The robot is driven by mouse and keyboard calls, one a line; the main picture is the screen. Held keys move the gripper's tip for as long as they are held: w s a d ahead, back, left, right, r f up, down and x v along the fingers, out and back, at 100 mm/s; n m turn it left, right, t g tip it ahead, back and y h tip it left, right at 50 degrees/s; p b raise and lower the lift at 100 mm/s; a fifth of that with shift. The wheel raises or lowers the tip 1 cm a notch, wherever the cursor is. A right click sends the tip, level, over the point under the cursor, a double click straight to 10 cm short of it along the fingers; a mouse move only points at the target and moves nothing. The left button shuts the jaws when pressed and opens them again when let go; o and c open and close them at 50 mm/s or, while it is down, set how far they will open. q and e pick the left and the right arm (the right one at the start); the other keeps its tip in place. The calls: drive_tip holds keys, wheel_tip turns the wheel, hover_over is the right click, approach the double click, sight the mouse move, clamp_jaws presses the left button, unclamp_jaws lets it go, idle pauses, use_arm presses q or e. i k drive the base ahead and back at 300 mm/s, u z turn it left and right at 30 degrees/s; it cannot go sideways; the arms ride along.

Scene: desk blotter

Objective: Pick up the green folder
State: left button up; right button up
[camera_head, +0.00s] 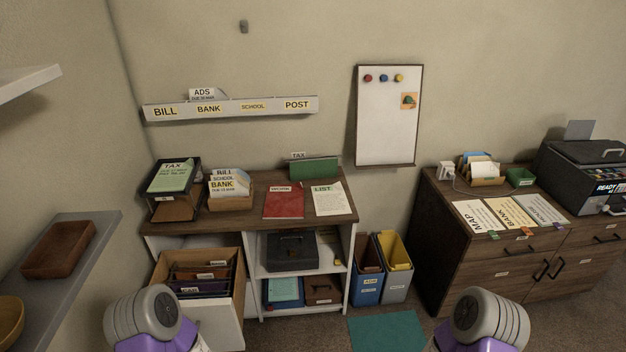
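A green folder (314,169) stands upright at the back right of the brown-topped shelf unit (246,222), against the wall, with a "TAX" tab at its top. Its lower edge rests behind a white "LIST" sheet (328,199) and a red folder (283,202), both lying flat. A pale green "TAX" sheet (170,176) lies on the dark tray (176,207) at the left of the same top. Only grey and purple parts of my two arms show at the bottom edge, well short of the folder. Both grippers are out of view.
A box of "BILL", "SCHOOL" and "BANK" cards (231,203) stands left of the red folder. An open drawer (226,313) juts out at the lower left. Blue (367,290) and grey (397,288) bins stand right of the unit. A teal mat (388,332) lies on the floor.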

sight(300, 167)
drive_tip(key=z, duration=0.55)
drive_tip(key=i, duration=0.8)
drive_tip(key=z, duration=0.25)
